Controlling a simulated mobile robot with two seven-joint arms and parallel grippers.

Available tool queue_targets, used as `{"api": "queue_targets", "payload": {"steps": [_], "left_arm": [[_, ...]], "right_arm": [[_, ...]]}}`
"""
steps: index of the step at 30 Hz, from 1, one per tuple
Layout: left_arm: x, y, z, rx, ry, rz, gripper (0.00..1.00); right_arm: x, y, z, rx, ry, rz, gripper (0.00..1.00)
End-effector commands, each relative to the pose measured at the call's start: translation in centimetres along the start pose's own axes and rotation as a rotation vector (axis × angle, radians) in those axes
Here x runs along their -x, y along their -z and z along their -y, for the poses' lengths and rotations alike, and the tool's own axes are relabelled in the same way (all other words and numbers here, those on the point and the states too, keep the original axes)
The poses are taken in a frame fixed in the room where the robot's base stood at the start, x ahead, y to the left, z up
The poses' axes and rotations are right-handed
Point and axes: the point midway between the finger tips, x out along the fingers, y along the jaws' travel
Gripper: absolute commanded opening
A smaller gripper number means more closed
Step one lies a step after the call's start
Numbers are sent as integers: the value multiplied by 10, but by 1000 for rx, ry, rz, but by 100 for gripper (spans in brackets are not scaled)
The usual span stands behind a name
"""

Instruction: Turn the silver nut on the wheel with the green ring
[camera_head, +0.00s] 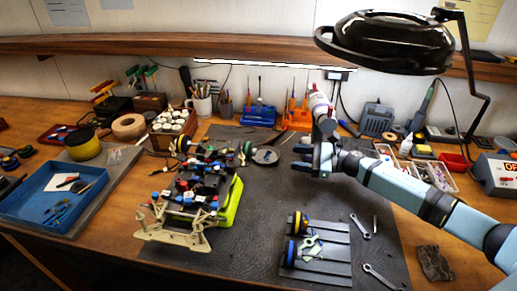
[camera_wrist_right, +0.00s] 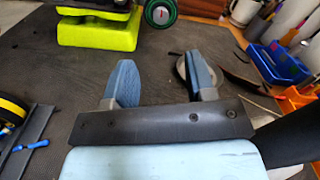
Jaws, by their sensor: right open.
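The RC car (camera_head: 205,180) stands raised on a yellow-green block (camera_head: 230,208). The wheel with the green ring (camera_head: 247,150) is at the car's far right corner. In the right wrist view this wheel (camera_wrist_right: 160,12) is cut by the top edge. A pale hub shows at its middle, but the silver nut is too small to make out clearly. My right gripper (camera_head: 298,158) is open and empty, to the right of the wheel and apart from it. In the wrist view its two blue fingers (camera_wrist_right: 158,62) point toward the wheel. My left gripper is not in view.
A dark round dish (camera_head: 266,157) lies between the wheel and my right gripper. A grey ridged plate (camera_head: 325,262) holds loose wheels at the front. Two wrenches (camera_head: 360,227) lie right of it. A blue tool holder (camera_head: 258,117) stands behind. The mat's middle is clear.

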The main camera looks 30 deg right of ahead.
Motion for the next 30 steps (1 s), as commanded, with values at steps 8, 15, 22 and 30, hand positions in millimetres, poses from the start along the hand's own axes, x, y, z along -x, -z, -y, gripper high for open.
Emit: {"api": "queue_targets", "payload": {"steps": [8,15,22,30], "left_arm": [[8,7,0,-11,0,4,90],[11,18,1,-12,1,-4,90],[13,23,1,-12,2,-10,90],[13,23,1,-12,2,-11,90]], "right_arm": [[-62,-5,2,1,0,4,51],[-101,-2,1,-1,1,2,51],[-114,-1,1,-1,1,0,51],[-115,0,0,0,0,0,46]]}}
